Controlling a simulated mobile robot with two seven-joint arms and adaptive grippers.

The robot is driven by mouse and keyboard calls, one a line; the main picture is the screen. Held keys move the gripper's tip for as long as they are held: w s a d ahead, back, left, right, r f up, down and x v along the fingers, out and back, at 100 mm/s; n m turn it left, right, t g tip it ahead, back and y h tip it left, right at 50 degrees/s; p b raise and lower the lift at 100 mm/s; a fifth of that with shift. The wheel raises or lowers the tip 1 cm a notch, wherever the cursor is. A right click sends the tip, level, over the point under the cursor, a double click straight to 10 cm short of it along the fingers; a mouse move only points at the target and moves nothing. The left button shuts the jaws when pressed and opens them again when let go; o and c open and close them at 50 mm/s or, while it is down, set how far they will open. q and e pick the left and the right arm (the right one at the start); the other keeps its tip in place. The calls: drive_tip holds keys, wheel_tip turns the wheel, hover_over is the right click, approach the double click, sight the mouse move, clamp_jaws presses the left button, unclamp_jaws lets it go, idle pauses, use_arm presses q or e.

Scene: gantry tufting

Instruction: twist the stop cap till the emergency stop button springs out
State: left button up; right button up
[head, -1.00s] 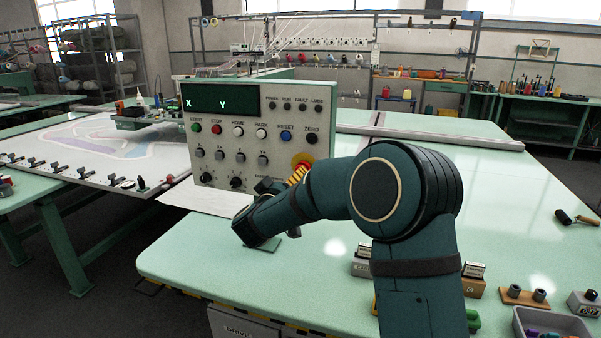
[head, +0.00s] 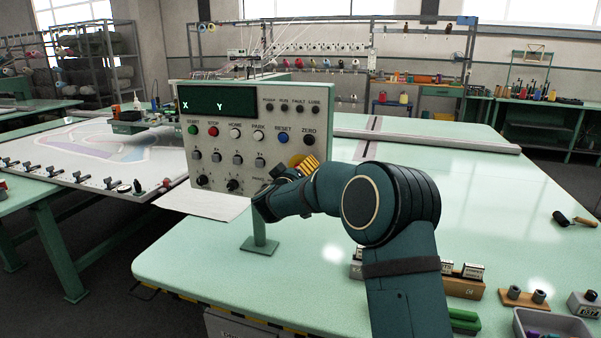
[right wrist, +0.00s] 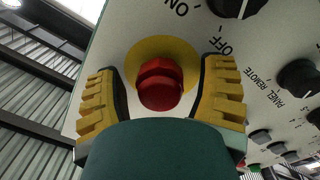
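The emergency stop button, a red stop cap (right wrist: 160,86) on a round yellow plate (right wrist: 185,52), sits on the face of the pale control panel (head: 222,150). My right gripper (right wrist: 165,66) is open, with its yellow ridged fingers on either side of the cap. A gap shows between the cap and each finger. In the head view, the right gripper (head: 307,165) is at the panel's lower right and hides the cap; part of the yellow plate shows. My left gripper is in neither view.
The panel stands on a post with a small foot (head: 259,246) on the green table (head: 430,190). Knobs (right wrist: 298,77) lie to the right of the cap in the wrist view. A grey bin (head: 552,318) and small blocks are at the table's front right.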

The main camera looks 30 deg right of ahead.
drive_tip(key=c, duration=0.9)
drive_tip(key=shift+r+m+p, duration=0.1)
drive_tip(key=shift+m+p, duration=0.55)
drive_tip(key=shift+m, duration=1.15)
drive_tip(key=shift+m+p, duration=0.35)
drive_tip(key=shift+m, duration=1.85)
